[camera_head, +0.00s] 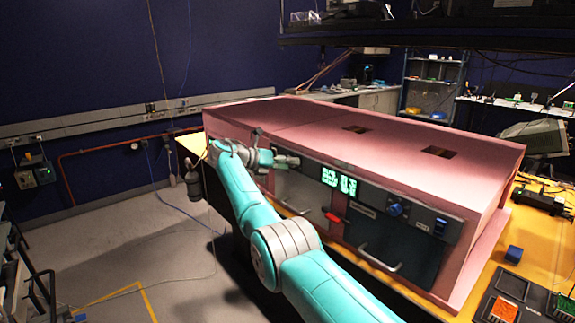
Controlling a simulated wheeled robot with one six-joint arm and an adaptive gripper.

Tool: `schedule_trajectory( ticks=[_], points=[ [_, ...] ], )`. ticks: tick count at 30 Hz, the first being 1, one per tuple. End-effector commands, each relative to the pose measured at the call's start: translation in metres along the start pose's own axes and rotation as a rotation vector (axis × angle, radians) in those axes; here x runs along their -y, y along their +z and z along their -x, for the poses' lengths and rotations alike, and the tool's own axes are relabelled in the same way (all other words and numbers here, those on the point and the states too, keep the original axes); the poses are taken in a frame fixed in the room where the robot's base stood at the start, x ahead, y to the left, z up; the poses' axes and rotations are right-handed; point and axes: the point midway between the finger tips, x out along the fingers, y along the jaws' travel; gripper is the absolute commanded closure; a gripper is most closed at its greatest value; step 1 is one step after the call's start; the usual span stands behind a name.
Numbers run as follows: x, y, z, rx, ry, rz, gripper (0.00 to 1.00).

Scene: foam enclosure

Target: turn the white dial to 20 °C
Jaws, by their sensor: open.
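My gripper (289,161) is at the left end of the dark control panel (366,203) on the front of the pink foam enclosure (375,135). Its jaws are open, but they are small in this view. I cannot make out the white dial; the gripper covers that end of the panel. I cannot tell whether the fingers touch anything. A green lit display (338,183) is just right of the gripper; its digits are too blurred to read surely.
A red handle (333,217) is below the display. Doors with pale bar handles (380,259) are below. A blue block (513,254) and trays lie on the orange table at right. Floor at left is open.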

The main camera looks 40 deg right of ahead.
Motion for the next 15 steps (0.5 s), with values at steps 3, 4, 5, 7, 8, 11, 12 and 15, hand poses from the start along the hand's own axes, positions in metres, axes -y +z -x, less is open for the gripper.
schedule_trajectory(
  ticks=[3,4,5,7,8,11,12,15],
  points=[
    [0.000,0.000,0.003,0.000,0.000,-0.001,0.46],
    [0.000,0.000,0.005,0.001,0.000,-0.001,0.46],
    [0.000,0.001,0.008,0.001,0.001,-0.001,0.46],
    [0.000,0.001,0.017,0.001,0.001,0.000,0.46],
    [-0.001,0.001,0.022,0.002,0.002,0.000,0.46],
    [0.000,0.001,0.041,0.002,0.002,-0.001,0.46],
    [0.000,0.001,0.049,0.002,0.003,-0.001,0.46],
    [0.000,0.001,0.069,0.001,0.002,0.000,0.46]
  ],
)
